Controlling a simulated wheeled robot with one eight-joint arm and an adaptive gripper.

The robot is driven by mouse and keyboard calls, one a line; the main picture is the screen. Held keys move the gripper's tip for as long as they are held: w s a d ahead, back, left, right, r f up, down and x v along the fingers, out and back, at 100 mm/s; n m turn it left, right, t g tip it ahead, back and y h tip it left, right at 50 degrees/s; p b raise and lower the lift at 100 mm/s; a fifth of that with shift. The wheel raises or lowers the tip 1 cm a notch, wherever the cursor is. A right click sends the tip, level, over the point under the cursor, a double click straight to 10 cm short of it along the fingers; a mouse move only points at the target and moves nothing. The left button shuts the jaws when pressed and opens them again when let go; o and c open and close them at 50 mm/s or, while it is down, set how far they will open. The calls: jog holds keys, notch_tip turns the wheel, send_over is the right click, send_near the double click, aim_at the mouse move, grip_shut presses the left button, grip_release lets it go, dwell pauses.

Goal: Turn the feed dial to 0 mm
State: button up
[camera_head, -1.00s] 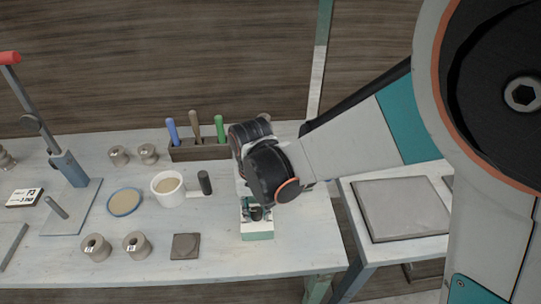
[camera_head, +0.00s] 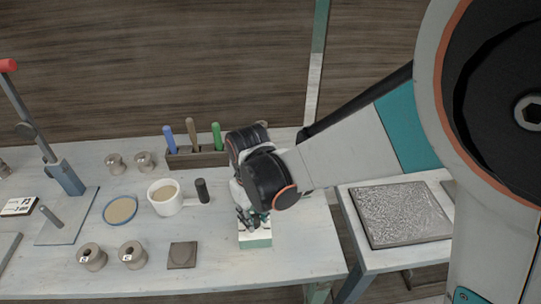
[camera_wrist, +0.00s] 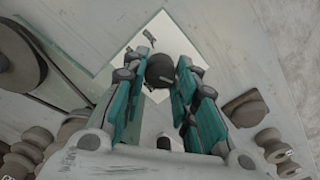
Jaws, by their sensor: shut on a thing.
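The feed dial (camera_wrist: 160,69) is a dark round knob on a white plate with green edges, the feed unit (camera_wrist: 130,52). In the head view the feed unit (camera_head: 255,239) sits near the right front of the bench, and my gripper hides the dial. In the wrist view my gripper (camera_wrist: 162,74) has its teal-padded fingers on both sides of the dial, shut on it. Small dark marks lie on the plate around the dial, too small to read. In the head view my gripper (camera_head: 249,220) is right over the unit.
A dark square block (camera_head: 183,255) and spools (camera_head: 133,254) lie left of the unit. A white cup (camera_head: 166,198) and a tool rack (camera_head: 197,159) stand behind. A side table with a tray (camera_head: 398,240) is at right. The bench front between is clear.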

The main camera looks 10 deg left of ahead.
jog(key=o, duration=1.1)
jog(key=m, duration=0.5)
jog(key=shift+m, duration=0.3)
jog(key=m+p, duration=0.1)
jog(key=m, duration=0.5)
notch_tip(320, 180, up, 14)
jog(key=p, duration=1)
jog(key=w+d+r+m+t, duration=0.1)
jog(key=w+d, duration=0.4)
jog(key=d, duration=0.1)
jog(key=w+d+r+m+b, duration=0.1)
jog(key=w+d+r+m, duration=0.1)
jog(key=w+d, duration=0.3)
jog(key=w+d+r+m+t+b, duration=0.1)
jog(key=w+d, duration=0.3)
jog(key=d, duration=0.4)
jog(key=shift+w+d+r+m+t+y, duration=0.1)
jog(key=shift+w+r+m+t+y, duration=0.2)
jog(key=shift+w+r, duration=0.1)
